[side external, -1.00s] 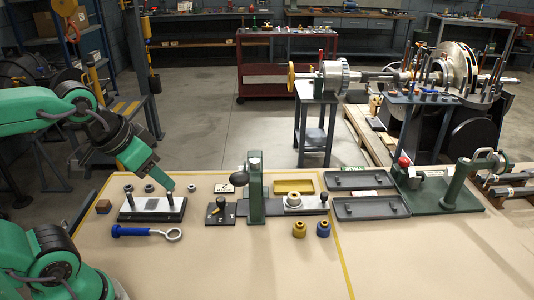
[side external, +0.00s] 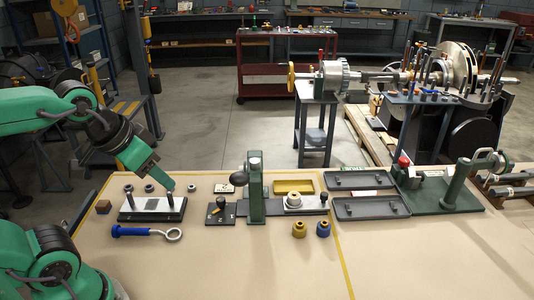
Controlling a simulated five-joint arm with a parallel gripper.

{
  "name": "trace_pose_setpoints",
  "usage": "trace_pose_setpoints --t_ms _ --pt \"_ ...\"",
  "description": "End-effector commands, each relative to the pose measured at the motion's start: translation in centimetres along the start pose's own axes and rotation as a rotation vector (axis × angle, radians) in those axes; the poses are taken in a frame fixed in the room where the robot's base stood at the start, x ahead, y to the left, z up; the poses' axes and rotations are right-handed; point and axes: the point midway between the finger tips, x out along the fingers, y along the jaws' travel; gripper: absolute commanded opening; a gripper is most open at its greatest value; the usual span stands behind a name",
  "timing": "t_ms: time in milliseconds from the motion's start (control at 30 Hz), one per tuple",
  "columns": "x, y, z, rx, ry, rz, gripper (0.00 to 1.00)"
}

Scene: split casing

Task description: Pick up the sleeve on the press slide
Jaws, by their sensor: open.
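The sleeve (side external: 293,198) is a pale metal ring-shaped part. It sits upright on the right end of the press slide (side external: 316,204), to the right of the green press column (side external: 255,200). My gripper (side external: 169,185) is far to the left of it, pointing down and right over the black-and-white fixture block (side external: 150,214). It is open, and nothing shows between its small fingertips. I cannot tell whether the tip touches a peg on the block.
Brass (side external: 299,230) and blue (side external: 323,229) collars stand in front of the slide. Dark trays (side external: 371,209) and a green clamp stand (side external: 455,190) are at right. The front of the table is clear.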

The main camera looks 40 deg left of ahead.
Motion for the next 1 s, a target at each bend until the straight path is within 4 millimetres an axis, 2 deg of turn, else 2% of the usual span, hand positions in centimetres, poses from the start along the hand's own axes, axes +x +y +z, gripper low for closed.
trace_pose_setpoints --t_ms 33,100,567,767,1000 --pt "0.0 0.0 0.0 0.000 0.000 0.000 0.47" --pt "0.0 0.0 0.0 0.000 0.000 0.000 0.60" --pt "0.0 0.1 -0.7 0.014 -0.009 0.001 0.60" --pt "0.1 0.3 -2.9 0.062 -0.042 0.006 0.60" --pt "1.0 0.8 -7.2 0.158 -0.100 0.018 0.60"
